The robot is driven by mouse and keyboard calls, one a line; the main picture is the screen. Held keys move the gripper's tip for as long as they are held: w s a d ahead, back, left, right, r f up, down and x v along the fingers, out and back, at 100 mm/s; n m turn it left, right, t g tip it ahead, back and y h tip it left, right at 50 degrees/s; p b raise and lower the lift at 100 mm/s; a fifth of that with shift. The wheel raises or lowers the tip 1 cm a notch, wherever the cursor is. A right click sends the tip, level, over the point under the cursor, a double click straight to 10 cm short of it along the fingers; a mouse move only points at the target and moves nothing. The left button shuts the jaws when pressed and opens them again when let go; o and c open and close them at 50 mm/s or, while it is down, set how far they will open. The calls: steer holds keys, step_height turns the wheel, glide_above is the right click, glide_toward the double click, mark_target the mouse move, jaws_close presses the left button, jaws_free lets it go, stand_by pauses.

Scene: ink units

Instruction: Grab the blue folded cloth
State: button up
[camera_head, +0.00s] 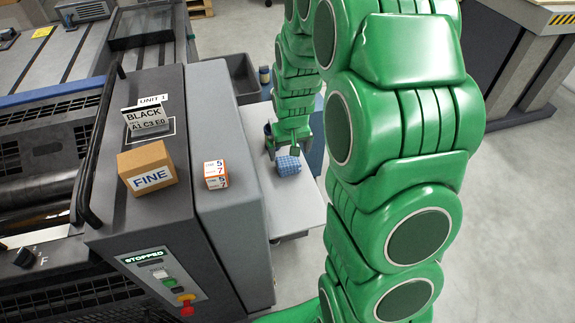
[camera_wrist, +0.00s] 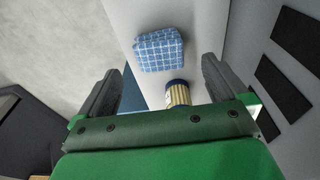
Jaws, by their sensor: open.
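The blue folded cloth (camera_head: 288,165), with a white grid pattern, lies on a light grey shelf (camera_head: 300,208) at the side of the grey machine. It shows whole in the wrist view (camera_wrist: 159,50), ahead of the jaws and a little left of the middle. My gripper (camera_head: 290,146) is close beside the cloth in the head view. In the wrist view my gripper (camera_wrist: 158,85) is open, its two dark fingers wide apart, with the cloth beyond the fingertips. I see no contact with the cloth.
A small striped container (camera_wrist: 177,94) shows between the fingers in the wrist view. A dark bin (camera_head: 240,78) and a small jar (camera_head: 264,75) stand behind the shelf. The machine unit (camera_head: 225,120) borders the shelf on the left, with a small orange-and-white box (camera_head: 216,174) on top.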

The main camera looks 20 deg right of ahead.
mark_target(288, 161)
steer(key=shift+w+d+f, duration=0.1)
steer(key=shift+w+f, duration=0.45)
steer(key=shift+f, duration=0.15)
steer(key=shift+w+f, duration=0.25)
steer(key=shift+f, duration=1)
steer(key=shift+w+f, duration=0.2)
steer(key=shift+f, duration=1)
steer(key=shift+w+f, duration=0.25)
steer(key=shift+f, duration=1)
steer(key=shift+c, duration=0.5)
steer(key=c, duration=0.9)
steer(key=shift+o, duration=0.2)
